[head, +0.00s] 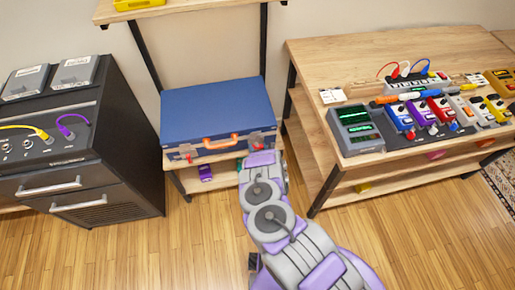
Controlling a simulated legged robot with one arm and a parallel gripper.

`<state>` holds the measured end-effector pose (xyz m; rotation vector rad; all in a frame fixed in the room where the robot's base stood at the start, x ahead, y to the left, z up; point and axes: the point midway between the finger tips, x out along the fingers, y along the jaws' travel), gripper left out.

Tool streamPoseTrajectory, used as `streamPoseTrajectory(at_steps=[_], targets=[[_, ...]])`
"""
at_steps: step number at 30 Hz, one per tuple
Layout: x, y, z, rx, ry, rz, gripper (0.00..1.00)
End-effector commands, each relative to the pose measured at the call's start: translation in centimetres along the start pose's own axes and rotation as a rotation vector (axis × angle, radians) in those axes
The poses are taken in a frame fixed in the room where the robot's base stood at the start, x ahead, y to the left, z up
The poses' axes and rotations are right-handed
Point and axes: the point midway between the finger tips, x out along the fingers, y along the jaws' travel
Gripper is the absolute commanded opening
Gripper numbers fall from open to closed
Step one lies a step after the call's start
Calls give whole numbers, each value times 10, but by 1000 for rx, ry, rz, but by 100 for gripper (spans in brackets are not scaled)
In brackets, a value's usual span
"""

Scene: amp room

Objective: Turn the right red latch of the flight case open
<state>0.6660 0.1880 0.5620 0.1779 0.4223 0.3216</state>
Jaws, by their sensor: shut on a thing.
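The blue flight case (215,105) lies closed on a wooden shelf unit in the middle of the head view. An orange handle (220,142) is on its front. A left red latch (187,155) shows on the front left. The right red latch (258,146) shows in small part at the front right, just above the end of my arm. My gripper (257,154) is at that latch and shut on it. My purple and grey arm hides the fingertips and most of the latch.
A black cabinet (135,150) with drawers stands close on the left. A wooden table (345,52) with pedals and a grey device (355,128) stands on the right. A purple item (205,173) lies on the shelf below the case. The wooden floor (130,260) in front is clear.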

Motion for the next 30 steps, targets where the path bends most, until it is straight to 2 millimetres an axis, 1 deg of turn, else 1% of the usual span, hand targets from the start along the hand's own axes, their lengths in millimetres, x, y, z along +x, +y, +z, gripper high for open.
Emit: streamPoseTrajectory(at_steps=[2,15,21,30], targets=[[0,-3,-1,66,2,24,33],[1,-7,-4,451,2,186,33],[1,-9,-5,574,2,234,33],[1,-10,-5,697,3,284,33]])
